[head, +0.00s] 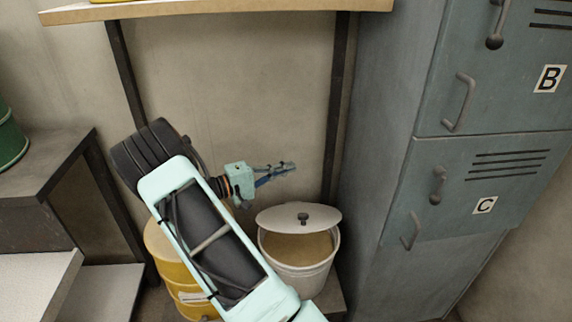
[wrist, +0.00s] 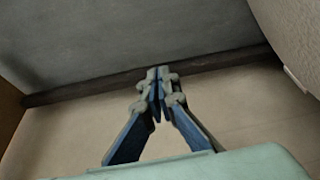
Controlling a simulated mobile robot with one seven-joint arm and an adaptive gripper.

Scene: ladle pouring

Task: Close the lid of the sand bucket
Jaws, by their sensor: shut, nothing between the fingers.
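The sand bucket (head: 297,278) is a pale round pail on the floor, left of the lockers, with tan sand (head: 298,247) showing at its front. Its pale round lid (head: 275,216) has a dark knob (head: 303,217) and sits over the back of the opening, partly open. My gripper (head: 292,167) is above and slightly left of the lid, apart from it, with its fingers pointing right. In the wrist view my gripper (wrist: 160,76) has its blue-grey fingertips together with nothing between them. A pale curved surface fills that view's upper right corner; I cannot tell whether it is the bucket.
Blue-grey lockers (head: 385,150) stand close to the bucket's right. A yellow drum (head: 170,265) stands left of it, partly behind my arm. A wooden shelf (head: 215,10) on dark posts is above.

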